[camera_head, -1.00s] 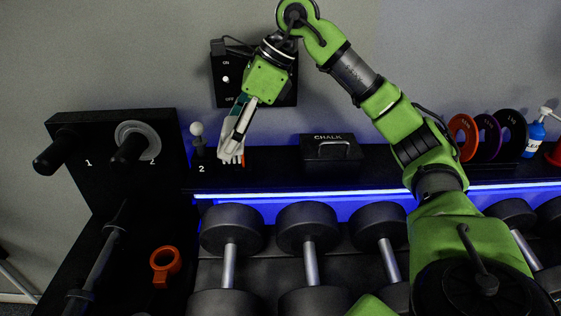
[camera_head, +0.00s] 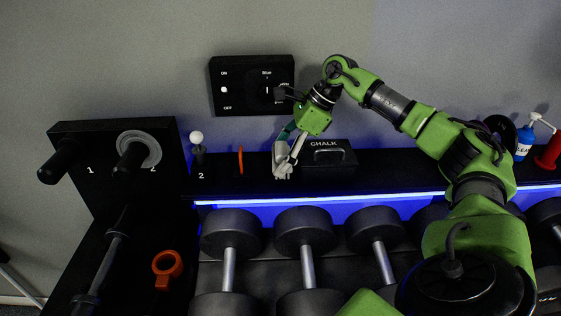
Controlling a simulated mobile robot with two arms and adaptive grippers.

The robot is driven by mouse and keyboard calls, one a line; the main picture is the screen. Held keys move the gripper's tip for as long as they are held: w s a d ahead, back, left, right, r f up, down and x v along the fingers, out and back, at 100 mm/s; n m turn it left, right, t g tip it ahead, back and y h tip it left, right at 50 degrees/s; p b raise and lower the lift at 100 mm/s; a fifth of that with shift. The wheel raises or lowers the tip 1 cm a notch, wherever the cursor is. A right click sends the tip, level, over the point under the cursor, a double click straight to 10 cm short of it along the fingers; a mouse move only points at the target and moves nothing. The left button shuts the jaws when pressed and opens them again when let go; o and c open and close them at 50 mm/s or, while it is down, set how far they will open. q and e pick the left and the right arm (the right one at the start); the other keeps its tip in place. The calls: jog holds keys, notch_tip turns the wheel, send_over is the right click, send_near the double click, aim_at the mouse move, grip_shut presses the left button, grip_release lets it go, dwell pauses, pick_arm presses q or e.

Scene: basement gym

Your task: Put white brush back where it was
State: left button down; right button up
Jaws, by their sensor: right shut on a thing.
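My right gripper (camera_head: 286,156) is over the shelf, just left of the black chalk box (camera_head: 327,158). It is shut on a pale white thing that I take to be the white brush (camera_head: 280,165); the gripper fingers hide much of it. The brush's lower end is close to the shelf top, and I cannot tell whether it touches. My left gripper is not in view.
An orange-red upright piece (camera_head: 240,160) and a white-ball-topped stand (camera_head: 197,140) are to the left on the black shelf (camera_head: 222,182). A switch panel (camera_head: 240,68) is on the wall behind. Dumbbells (camera_head: 229,265) lie below the shelf.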

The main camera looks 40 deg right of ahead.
notch_tip(320, 180, down, 2)
jog(key=shift+f+p, duration=0.1)
jog(key=shift+p, duration=0.3)
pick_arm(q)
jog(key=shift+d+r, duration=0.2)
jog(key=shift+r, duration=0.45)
pick_arm(e)
jog(key=shift+a+f, duration=0.1)
jog(key=shift+f, duration=0.05)
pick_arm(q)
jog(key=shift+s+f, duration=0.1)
pick_arm(e)
jog(key=shift+f, duration=0.1)
jog(key=o, duration=1.1)
jog(key=shift+c, duration=0.2)
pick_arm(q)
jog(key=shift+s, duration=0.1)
